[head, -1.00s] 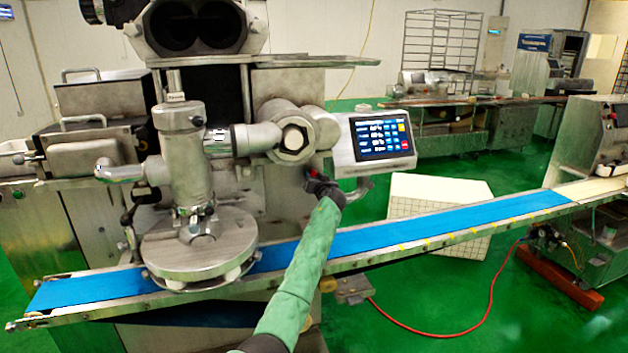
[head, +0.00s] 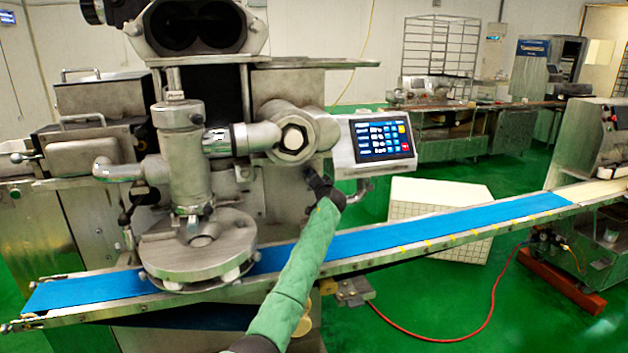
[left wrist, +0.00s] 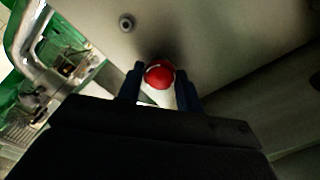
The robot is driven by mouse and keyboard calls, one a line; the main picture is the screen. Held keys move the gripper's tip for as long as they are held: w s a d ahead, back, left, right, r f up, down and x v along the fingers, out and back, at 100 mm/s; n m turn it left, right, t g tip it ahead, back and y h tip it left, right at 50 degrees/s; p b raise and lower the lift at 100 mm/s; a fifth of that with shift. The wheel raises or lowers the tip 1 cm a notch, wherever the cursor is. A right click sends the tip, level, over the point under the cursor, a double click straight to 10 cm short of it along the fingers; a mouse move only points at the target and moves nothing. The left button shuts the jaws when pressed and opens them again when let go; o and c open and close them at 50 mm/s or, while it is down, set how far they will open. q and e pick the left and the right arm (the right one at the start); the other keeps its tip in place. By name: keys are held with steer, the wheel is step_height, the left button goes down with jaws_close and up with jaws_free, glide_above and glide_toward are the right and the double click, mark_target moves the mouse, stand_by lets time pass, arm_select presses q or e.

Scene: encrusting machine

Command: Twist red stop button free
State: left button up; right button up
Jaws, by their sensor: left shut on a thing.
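The red stop button (left wrist: 159,74) is round and sits on a pale metal face in the left wrist view. My left gripper (left wrist: 161,88) has a dark finger on either side of it and is shut on it. In the head view my left gripper (head: 315,177), at the end of a green-sleeved arm, is at the machine's front, below the round hex fitting and left of the touchscreen panel. The button is hidden there by the gripper. My right gripper is in neither view.
The touchscreen panel (head: 382,138) stands just right of my gripper. A blue conveyor belt (head: 440,222) runs below, under my arm. The metal nozzle assembly with its round plate (head: 197,250) is to the left. A small bolt (left wrist: 126,22) is near the button.

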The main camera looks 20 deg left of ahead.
arm_select(q)
steer(key=shift+a+r, duration=0.1)
steer(key=shift+r, duration=0.05)
stand_by(0.3)
steer(key=o, duration=0.8)
steer(key=shift+o, duration=0.9)
steer(key=shift+w, duration=0.1)
steer(key=b+v, duration=0.1)
steer(key=v, duration=0.6)
steer(key=shift+s+d, duration=0.2)
steer(key=shift+s, duration=0.15)
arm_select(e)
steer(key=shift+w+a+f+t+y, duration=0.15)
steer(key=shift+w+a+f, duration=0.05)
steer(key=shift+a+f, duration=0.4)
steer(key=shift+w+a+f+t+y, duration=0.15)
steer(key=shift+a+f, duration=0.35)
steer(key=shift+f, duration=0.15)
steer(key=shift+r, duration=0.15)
